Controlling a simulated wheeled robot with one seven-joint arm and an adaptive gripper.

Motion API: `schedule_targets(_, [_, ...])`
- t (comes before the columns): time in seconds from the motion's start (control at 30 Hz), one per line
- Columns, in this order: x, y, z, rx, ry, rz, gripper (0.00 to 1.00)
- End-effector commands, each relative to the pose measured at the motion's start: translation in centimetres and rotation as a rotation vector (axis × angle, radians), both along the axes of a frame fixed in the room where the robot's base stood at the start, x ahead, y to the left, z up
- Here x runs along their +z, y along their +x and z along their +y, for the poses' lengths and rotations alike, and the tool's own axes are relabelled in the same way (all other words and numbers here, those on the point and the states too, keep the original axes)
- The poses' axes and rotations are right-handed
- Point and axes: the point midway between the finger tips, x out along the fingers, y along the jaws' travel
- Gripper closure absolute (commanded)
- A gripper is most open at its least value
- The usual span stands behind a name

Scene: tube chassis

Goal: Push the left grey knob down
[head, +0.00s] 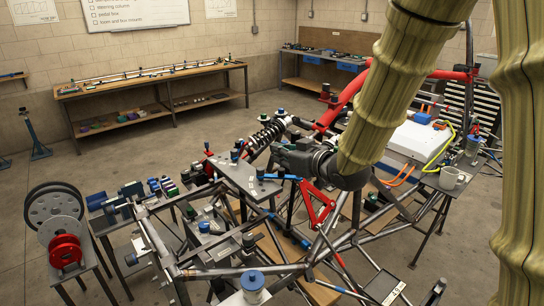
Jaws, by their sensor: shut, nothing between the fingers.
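My gripper (277,150) is a dark grey-green shape at the end of my arm, pointing left over the tube chassis. Its jaws are shut and look empty. Below and left of it is a grey triangular plate (240,176) with small dark knobs, one at its left part (234,156) and one nearer its front (260,173). The gripper appears above and right of these, and I cannot tell any contact. A blue-topped grey cylinder (252,280) stands at the front of the chassis. Which knob is the left grey one is too small to tell.
Chassis tubes (280,268) and a red bracket (316,205) crowd the space around my gripper. A coil-over shock (265,133) is just behind. A wheel stand (60,230) is left. The floor behind is clear.

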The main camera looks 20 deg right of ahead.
Motion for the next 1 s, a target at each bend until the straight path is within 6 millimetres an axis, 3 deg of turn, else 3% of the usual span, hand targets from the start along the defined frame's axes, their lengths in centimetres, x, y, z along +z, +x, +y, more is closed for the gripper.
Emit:
schedule_targets(0.4, [0.7, -2.9, -1.1, 0.0, 0.0, 0.0, 1.0])
schedule_targets(1.0, [0.8, -3.1, -1.1, 0.0, 0.0, 0.0, 1.0])
